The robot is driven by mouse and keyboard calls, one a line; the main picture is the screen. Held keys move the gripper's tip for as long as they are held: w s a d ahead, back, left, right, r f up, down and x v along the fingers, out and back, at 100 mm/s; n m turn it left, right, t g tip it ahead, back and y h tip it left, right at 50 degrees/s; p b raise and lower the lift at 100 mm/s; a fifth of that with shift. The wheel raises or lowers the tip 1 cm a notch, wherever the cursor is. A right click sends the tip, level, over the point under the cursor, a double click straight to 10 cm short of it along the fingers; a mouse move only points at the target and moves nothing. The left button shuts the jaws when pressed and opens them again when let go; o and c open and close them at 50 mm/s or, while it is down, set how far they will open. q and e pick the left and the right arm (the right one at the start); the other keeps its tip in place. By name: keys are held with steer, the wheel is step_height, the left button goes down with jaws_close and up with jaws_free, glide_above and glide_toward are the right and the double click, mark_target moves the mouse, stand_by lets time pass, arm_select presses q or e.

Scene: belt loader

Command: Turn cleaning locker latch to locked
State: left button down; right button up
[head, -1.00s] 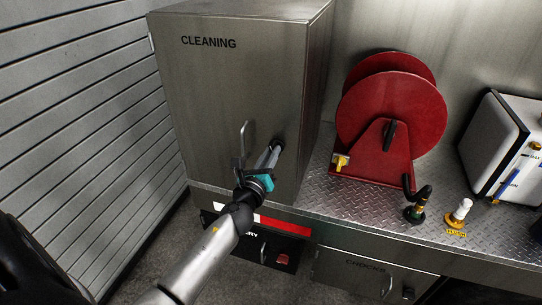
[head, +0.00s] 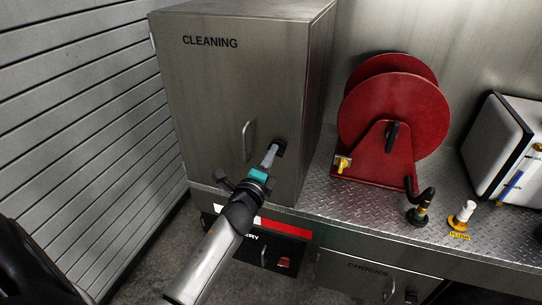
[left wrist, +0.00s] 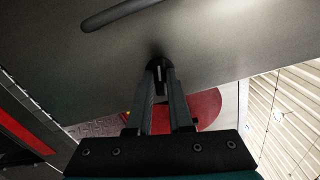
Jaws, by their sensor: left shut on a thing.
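The cleaning locker (head: 230,90) is a grey metal cabinet marked CLEANING, its door closed-looking. Its upright handle (head: 248,142) shows left of my gripper; in the left wrist view the handle (left wrist: 118,14) is at the top. The dark latch (head: 280,146) sits low near the door's right edge, and it also shows in the left wrist view (left wrist: 157,62). My left gripper (head: 273,156) is at the latch, its fingers shut on it; the fingertips (left wrist: 160,72) partly hide it. I cannot tell the latch's exact turn. My right gripper is not in view.
A red hose reel (head: 393,115) stands right of the locker on a diamond-plate counter (head: 350,195). A black hose nozzle (head: 420,205), a white-and-yellow fitting (head: 463,215) and a white case (head: 500,150) are further right. A slatted shutter (head: 75,130) is at left.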

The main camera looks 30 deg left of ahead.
arm_select(q)
steer(key=shift+n, duration=1.3)
steer(key=c, duration=0.8)
jaws_free()
steer(key=b+v, duration=0.1)
steer(key=v, duration=1.4)
steer(key=shift+s+d, duration=0.1)
steer(key=shift+d, duration=0.05)
